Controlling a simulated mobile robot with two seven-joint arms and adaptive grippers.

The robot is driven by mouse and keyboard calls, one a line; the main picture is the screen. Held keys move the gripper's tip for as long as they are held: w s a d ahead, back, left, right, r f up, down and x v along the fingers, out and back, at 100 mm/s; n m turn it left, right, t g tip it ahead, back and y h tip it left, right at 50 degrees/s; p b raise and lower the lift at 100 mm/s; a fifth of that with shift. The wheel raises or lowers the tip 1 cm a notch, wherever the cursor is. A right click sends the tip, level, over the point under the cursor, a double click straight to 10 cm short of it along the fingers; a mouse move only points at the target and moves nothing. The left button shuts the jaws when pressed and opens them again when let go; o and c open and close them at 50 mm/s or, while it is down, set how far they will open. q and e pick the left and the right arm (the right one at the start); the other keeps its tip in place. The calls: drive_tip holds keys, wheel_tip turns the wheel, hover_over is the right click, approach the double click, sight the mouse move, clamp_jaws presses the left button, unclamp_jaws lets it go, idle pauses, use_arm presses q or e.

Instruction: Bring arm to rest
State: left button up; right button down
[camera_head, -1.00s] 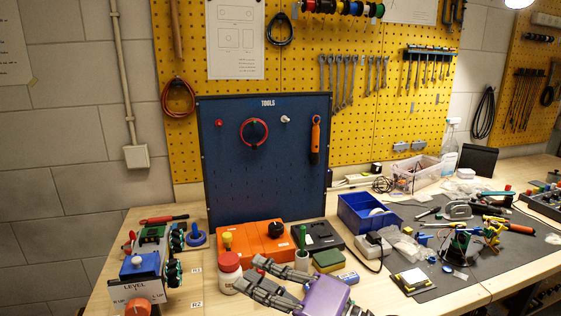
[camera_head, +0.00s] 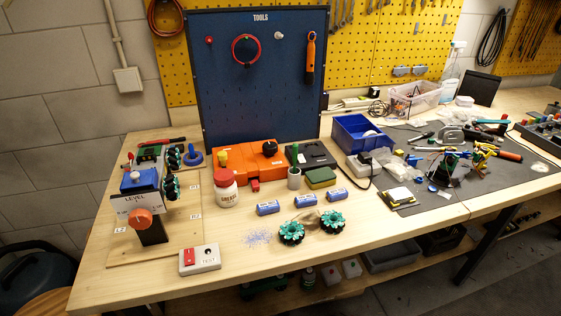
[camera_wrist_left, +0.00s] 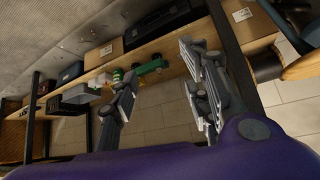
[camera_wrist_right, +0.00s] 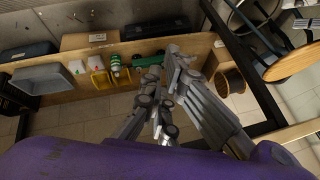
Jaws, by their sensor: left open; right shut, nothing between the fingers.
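My left gripper (camera_wrist_left: 163,98) shows in the left wrist view with its two fingers spread and nothing between them. My right gripper (camera_wrist_right: 165,88) shows in the right wrist view with its fingertips together and nothing held. Both wrist views look toward the lower shelf (camera_wrist_right: 195,48) under the bench, with floor below it. Neither gripper shows in the head view.
The workbench (camera_head: 340,250) bears a lever stand with an orange knob (camera_head: 143,218), a grease jar (camera_head: 226,187), blue cylinders (camera_head: 268,208), green-toothed wheels (camera_head: 291,232) and a test switch box (camera_head: 200,259). A blue bin (camera_head: 358,133) and a tool panel (camera_head: 258,90) stand behind.

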drive_tip(key=s+d+f+g+h, duration=0.1)
drive_tip(key=s+d+g+h, duration=0.2)
drive_tip(key=s+d, duration=0.55)
drive_tip(key=s+d+f+g+h, duration=0.2)
drive_tip(key=s+d+g, duration=0.15)
drive_tip(key=s, duration=0.95)
use_arm(q)
drive_tip(key=r+p, duration=0.3)
drive_tip(key=w+r+p, duration=0.1)
drive_tip(key=r+p, duration=0.1)
drive_tip(key=shift+d, duration=0.4)
use_arm(e)
drive_tip(key=w+a+f+t, duration=0.2)
drive_tip(key=w+t, duration=0.3)
drive_tip(key=w, duration=0.2)
drive_tip(key=w+a+f+t+y, duration=0.1)
drive_tip(key=w+a+f+t, duration=0.1)
drive_tip(key=w+t, duration=0.3)
drive_tip(key=shift+w, duration=1.25)
use_arm(q)
drive_tip(key=shift+w+d, duration=0.1)
drive_tip(key=shift+w, duration=0.1)
use_arm(e)
drive_tip(key=shift+f, duration=0.1)
use_arm(q)
drive_tip(key=shift+w+d+r, duration=0.15)
drive_tip(key=shift+w, duration=0.15)
drive_tip(key=shift+s+a, duration=0.2)
